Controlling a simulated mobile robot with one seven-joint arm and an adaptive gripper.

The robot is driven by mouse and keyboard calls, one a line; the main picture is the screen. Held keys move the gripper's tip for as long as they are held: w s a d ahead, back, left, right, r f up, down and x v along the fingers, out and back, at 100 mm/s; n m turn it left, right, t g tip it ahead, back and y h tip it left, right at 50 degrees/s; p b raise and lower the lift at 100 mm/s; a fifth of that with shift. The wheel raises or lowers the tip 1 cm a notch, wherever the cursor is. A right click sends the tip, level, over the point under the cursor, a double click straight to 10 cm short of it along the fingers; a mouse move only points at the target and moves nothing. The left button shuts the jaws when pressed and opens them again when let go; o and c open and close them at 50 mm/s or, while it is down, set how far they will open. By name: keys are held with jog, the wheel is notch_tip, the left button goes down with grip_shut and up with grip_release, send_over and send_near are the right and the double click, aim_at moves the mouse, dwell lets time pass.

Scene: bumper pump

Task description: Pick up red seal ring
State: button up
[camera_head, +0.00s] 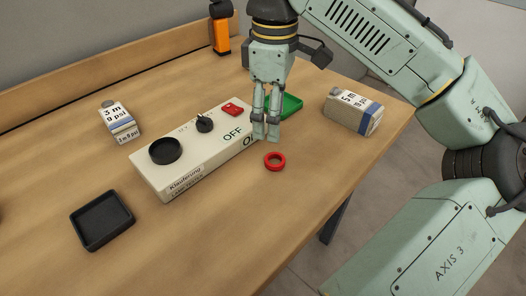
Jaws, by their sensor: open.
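The red seal ring (274,155) lies flat on the wooden table, close to the table's front right edge and just right of the white control box. Its centre hole faces up. My gripper (266,138) points down from above, with its fingertips just behind and slightly left of the ring in the picture. The gripper is open and holds nothing that I can see. I cannot tell exactly how high the fingertips are above the table. The ring is fully visible.
The white control box (190,172) stands left of the ring. A green tray (292,103) is partly hidden behind my gripper. A "5 m" carton (345,117), a "3 m" carton (118,118), a black tray (90,222) and an orange bottle (221,42) stand around. Bare table (235,220) lies in front.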

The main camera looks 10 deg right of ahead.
send_over(273, 158)
notch_tip(273, 158, down, 4)
jog(key=shift+s+a+f, duration=0.1)
jog(key=shift+s+a, duration=0.05)
jog(key=shift+f, duration=2.95)
jog(key=shift+c, duration=0.4)
jog(key=c, duration=0.8)
